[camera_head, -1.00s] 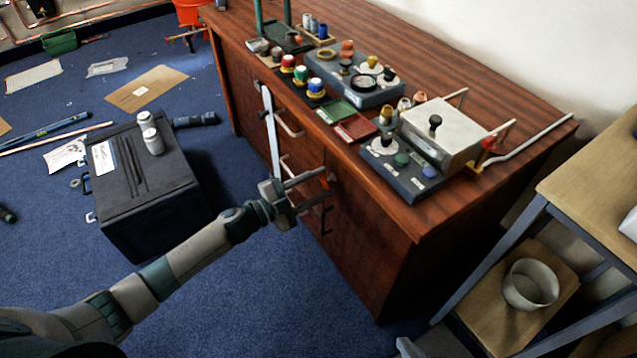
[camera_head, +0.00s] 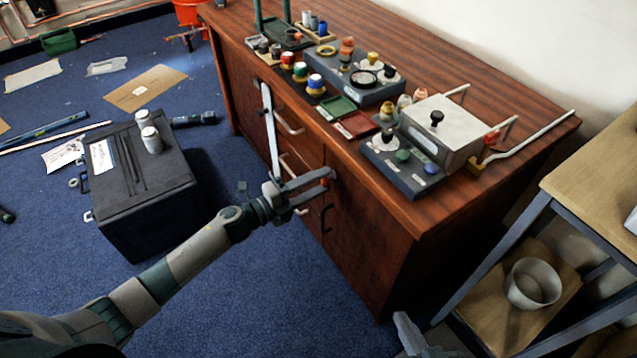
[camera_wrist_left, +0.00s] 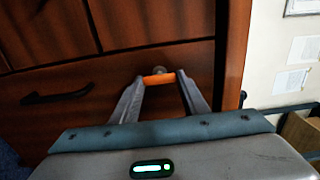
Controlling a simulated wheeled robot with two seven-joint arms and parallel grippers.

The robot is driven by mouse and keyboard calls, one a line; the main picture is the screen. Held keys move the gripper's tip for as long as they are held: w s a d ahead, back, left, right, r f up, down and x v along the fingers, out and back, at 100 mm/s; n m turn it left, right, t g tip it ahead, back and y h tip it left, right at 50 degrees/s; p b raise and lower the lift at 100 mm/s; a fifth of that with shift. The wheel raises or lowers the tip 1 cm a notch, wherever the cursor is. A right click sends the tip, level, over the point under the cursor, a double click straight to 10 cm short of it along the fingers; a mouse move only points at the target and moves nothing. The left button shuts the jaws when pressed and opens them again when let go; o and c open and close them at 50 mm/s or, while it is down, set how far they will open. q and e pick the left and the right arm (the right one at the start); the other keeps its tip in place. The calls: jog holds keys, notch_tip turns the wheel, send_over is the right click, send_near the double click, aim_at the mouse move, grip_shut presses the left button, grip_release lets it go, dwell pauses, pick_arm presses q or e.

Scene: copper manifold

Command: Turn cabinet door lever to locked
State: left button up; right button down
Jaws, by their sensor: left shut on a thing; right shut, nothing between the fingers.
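The cabinet's door lever (camera_head: 325,181) is a small orange-red handle on the front of the dark wood cabinet, near the top of the right-hand door (camera_head: 365,225). My left gripper (camera_head: 330,179) reaches it from the left with its fingers around it. In the left wrist view, the orange lever (camera_wrist_left: 158,79) lies crosswise between the fingertips of my left gripper (camera_wrist_left: 160,82), which are shut on it. The fingers hide part of the lever in the head view. My right gripper (camera_head: 418,338) shows only partly at the bottom edge, shut and empty, away from the cabinet.
A dark handle (camera_head: 326,218) sits just below the lever, with drawers and pale handles (camera_head: 290,124) to the left. A black case (camera_head: 145,190) stands on the blue floor. Several jars and devices crowd the cabinet top. A wooden shelf unit (camera_head: 590,190) stands at right.

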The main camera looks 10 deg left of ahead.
dwell(0.4)
pick_arm(q)
jog(key=o, duration=1.1)
jog(key=shift+c, duration=0.2)
jog(key=shift+s, duration=0.1)
jog(key=v, duration=1.7)
jog(key=shift+s, duration=0.15)
